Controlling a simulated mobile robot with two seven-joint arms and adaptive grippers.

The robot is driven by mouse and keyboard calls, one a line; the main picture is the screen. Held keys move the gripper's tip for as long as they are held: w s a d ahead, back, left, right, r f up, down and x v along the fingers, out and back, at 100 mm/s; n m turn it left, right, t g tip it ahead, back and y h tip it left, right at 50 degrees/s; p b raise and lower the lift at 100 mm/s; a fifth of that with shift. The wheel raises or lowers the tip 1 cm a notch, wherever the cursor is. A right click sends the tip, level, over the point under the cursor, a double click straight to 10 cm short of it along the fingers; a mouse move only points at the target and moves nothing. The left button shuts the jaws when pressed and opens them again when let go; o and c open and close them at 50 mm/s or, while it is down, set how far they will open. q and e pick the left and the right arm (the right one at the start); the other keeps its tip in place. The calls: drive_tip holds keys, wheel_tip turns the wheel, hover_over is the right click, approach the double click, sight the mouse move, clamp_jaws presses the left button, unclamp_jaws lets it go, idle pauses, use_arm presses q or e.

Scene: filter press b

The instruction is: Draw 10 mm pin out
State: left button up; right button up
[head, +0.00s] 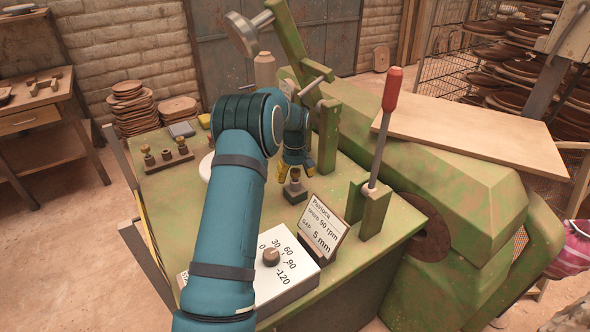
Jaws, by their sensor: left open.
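My left gripper (296,171) points down over the green bench, its yellow-tipped fingers apart and open. Just below it stands a small dark block (299,194) with a grey upright piece (295,176) on top, between or just under the fingertips. I cannot tell whether this piece is the 10 mm pin, or whether the fingers touch it. A wooden rack (170,162) with several brass-topped pieces stands on the bench to the left. No size marking on any pin is readable. My right gripper is not in view.
A white dial box (285,275) and a card (322,222) reading 90 rpm and 5 mm stand in front of the gripper. A red-handled lever (391,92) rises to the right. A green press arm (290,45) stands behind. A white round dish is partly hidden behind my arm.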

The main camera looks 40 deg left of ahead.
sight(295, 169)
use_arm(q)
clamp_jaws()
drive_tip(key=shift+r, duration=0.2)
idle(0.6)
drive_tip(key=shift+r+p, duration=2)
drive_tip(key=shift+r, duration=0.55)
drive_tip(key=shift+r, duration=0.1)
drive_tip(key=shift+r+p, duration=0.8)
drive_tip(key=shift+r, duration=0.15)
drive_tip(key=shift+f, duration=0.1)
